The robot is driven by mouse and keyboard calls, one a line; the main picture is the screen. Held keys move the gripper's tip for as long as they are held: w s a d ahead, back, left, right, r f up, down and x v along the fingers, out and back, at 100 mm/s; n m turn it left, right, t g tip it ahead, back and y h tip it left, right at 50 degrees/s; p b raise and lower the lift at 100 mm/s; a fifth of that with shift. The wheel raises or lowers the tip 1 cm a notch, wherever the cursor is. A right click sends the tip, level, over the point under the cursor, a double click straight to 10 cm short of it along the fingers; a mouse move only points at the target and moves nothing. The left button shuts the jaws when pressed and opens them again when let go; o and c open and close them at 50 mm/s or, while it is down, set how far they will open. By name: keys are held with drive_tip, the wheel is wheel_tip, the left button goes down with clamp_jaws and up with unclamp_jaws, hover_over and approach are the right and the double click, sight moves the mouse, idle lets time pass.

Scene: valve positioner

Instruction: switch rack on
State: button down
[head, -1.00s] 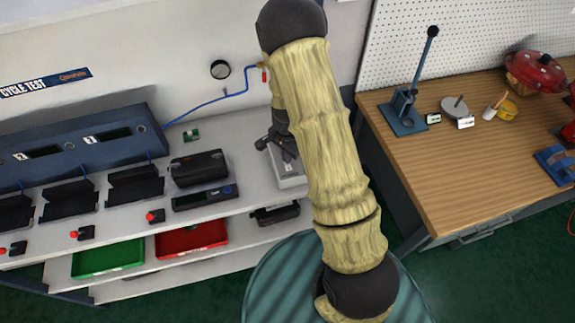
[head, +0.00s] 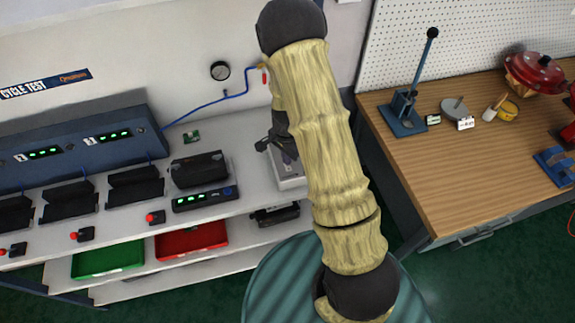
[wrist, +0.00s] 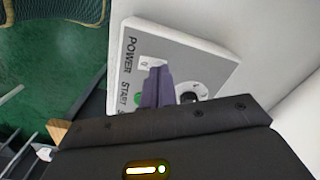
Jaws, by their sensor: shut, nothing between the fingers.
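The white switch panel (wrist: 205,60) fills the middle of the wrist view, with "POWER" and "START" lettering along its left side. A green button (wrist: 140,98) and a dark round knob (wrist: 190,97) show on it, partly hidden by my gripper. My gripper (wrist: 157,72) is shut and empty, its purple fingertips over the panel by the POWER label; contact cannot be told. In the head view the panel (head: 291,183) sits at the shelf's right end, mostly behind my arm. The blue rack (head: 80,143) has lit green displays.
A small display unit (head: 205,199), also lit green, lies before a black box (head: 199,169). Black cradles and red-topped switches line the bench's left side. Green (head: 108,259) and red (head: 191,239) trays are below. A wooden workbench (head: 470,165) stands right.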

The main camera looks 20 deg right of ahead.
wheel_tip(320, 180, up, 6)
drive_tip(key=p, duration=0.4)
idle(0.4)
drive_tip(key=shift+r, duration=0.1)
idle(0.3)
drive_tip(key=s+r+n+t+b, duration=0.2)
drive_tip(key=s+r+n+b, duration=0.1)
drive_tip(key=s+r+n, duration=0.9)
wheel_tip(320, 180, up, 4)
drive_tip(key=shift+s+f+t, duration=0.15)
drive_tip(key=shift+s+t, duration=0.15)
drive_tip(key=shift+s, duration=0.95)
